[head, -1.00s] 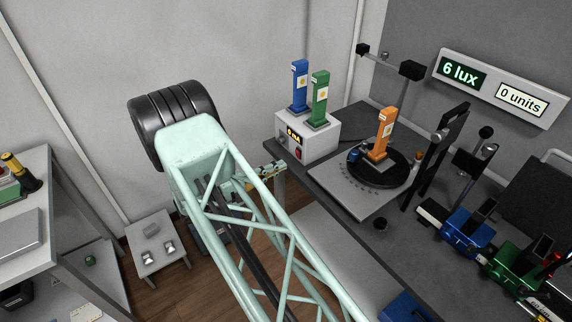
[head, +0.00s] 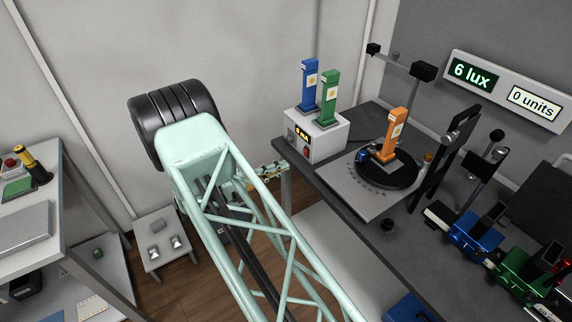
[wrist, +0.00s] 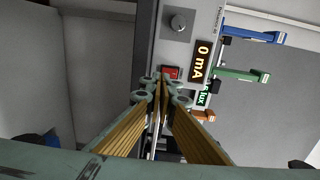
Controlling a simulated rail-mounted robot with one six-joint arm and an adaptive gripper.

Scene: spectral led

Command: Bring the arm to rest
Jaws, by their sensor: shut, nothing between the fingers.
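My pale green lattice arm reaches down across the middle of the head view. My gripper (head: 272,172) shows just right of the arm, partly hidden by it, left of the white power supply box (head: 318,136). In the wrist view my gripper (wrist: 161,88) has its fingers together with nothing between them. Beyond the fingertips, the power supply panel (wrist: 186,50) shows a red switch (wrist: 171,73), a dark knob (wrist: 178,22) and a "0 mA" display (wrist: 202,62). The gap between fingertips and panel is hard to judge.
Blue (head: 310,86) and green (head: 328,100) LED towers stand on the box. An orange tower (head: 395,133) stands on the black turntable. A shelf (head: 32,226) and low stool (head: 160,229) stand left.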

